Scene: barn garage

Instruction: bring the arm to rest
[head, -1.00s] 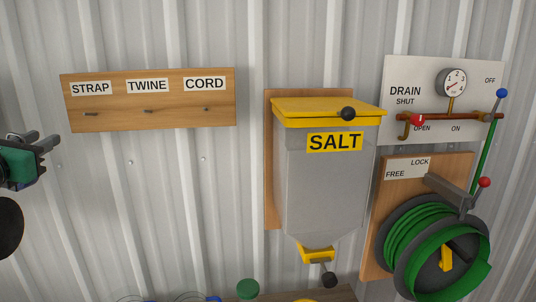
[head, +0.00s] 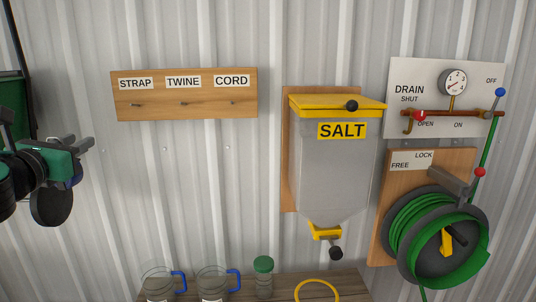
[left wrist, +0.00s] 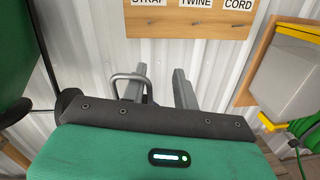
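My left gripper (head: 86,146) is at the left edge of the head view, on a green and black wrist, in front of the corrugated wall and below and left of the hook board. In the left wrist view its two grey fingers (left wrist: 160,88) stand apart, with nothing visible held between them. A grey loop shows beside the left finger; I cannot tell what it belongs to. My right gripper is not in view.
The hook board (head: 185,108) carries STRAP, TWINE and CORD labels. A salt bin (head: 335,165), drain panel (head: 425,75) and hose reel (head: 435,240) fill the right. Below, a wooden shelf (head: 345,282) holds two glass mugs (head: 212,284) and a green-lidded jar (head: 264,280).

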